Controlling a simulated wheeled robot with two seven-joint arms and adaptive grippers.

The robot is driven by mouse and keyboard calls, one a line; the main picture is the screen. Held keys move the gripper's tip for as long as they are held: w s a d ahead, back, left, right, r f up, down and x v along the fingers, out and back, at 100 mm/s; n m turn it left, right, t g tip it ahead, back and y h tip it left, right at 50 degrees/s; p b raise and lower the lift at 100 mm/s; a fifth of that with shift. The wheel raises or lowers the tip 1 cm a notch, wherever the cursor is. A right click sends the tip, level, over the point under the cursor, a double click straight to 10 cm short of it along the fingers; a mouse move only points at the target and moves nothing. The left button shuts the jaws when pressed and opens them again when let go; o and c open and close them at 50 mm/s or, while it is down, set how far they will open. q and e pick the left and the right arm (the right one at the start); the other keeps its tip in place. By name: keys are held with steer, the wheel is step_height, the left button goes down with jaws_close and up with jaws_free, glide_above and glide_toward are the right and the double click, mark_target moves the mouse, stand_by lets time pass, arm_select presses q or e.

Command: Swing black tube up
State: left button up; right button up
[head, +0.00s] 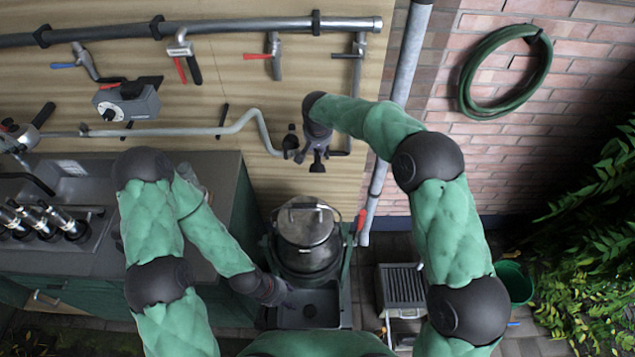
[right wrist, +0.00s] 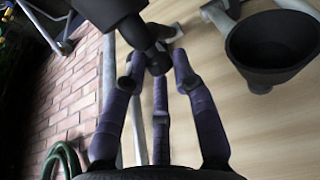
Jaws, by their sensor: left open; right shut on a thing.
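In the right wrist view, a black tube (right wrist: 137,32) with a narrower lower end reaches between my right gripper's purple fingers (right wrist: 158,66). That gripper is shut on it. In the head view my right gripper (head: 312,152) is at the wooden wall panel, beside the end of the grey pipe; the fingers and arm hide most of the tube there. My left gripper (head: 284,294) is open and empty, low beside the metal churn (head: 306,236) and above the black tray, far from the tube.
A black funnel-like cup (right wrist: 272,48) is right of the tube, close to my right fingers. A thick grey pipe (head: 260,25) and a thin bent pipe (head: 200,131) run along the panel. A sink counter (head: 60,260) stands left. A green hose (head: 480,75) hangs on the brick wall.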

steer(key=shift+w+a+r, duration=0.1)
steer(key=shift+w+a, duration=0.1)
steer(key=shift+w, duration=0.2)
steer(key=shift+w+r+p, duration=0.35)
steer(key=shift+w+p, duration=0.15)
steer(key=shift+w, duration=0.1)
steer(key=shift+w+r+p, duration=0.35)
steer(key=shift+w+p, duration=0.15)
steer(key=shift+w, duration=0.3)
